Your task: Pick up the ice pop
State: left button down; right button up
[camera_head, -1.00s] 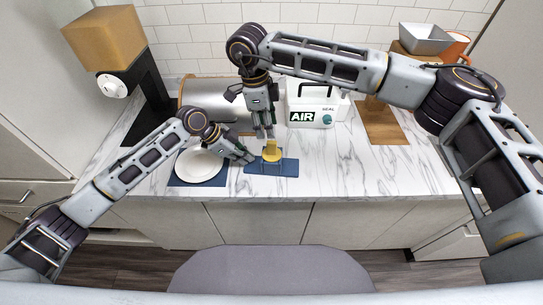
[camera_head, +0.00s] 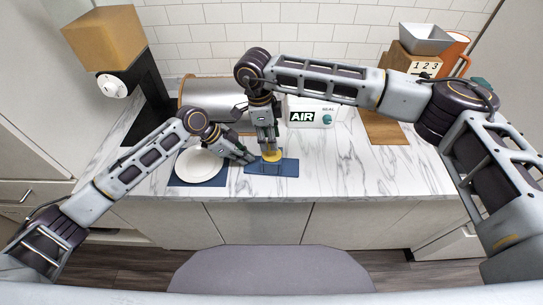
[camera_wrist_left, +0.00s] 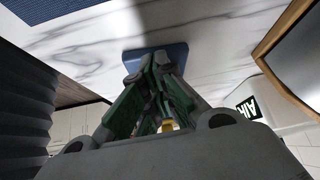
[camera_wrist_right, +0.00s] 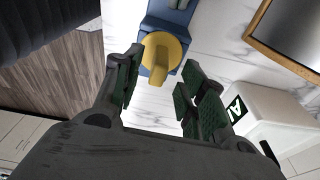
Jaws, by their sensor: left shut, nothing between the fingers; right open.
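The ice pop (camera_head: 271,157) shows as a yellow round top with a raised grip, on a blue mat (camera_head: 287,168). In the right wrist view the yellow top (camera_wrist_right: 160,50) sits over a blue piece, just ahead of the fingertips. My right gripper (camera_head: 268,148) points down over the yellow top, open, its fingers (camera_wrist_right: 162,75) on either side of the raised grip's end; I cannot tell whether they touch. My left gripper (camera_head: 251,159) is shut and empty, low beside the ice pop's left. A bit of yellow shows in the left wrist view (camera_wrist_left: 167,126).
A white plate (camera_head: 199,166) on a blue mat lies left. Behind stand a metal cylinder (camera_head: 210,97) and a white box marked AIR (camera_head: 312,112). A wooden board (camera_head: 385,128) lies right. The marble counter is clear at front right.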

aim_at(272, 154)
jog(key=shift+s+d+f, duration=0.1)
jog(key=shift+d+f, duration=0.05)
jog(key=shift+f, duration=0.7)
jog(key=shift+d+f, duration=0.15)
jog(key=shift+f, duration=0.7)
grip_shut()
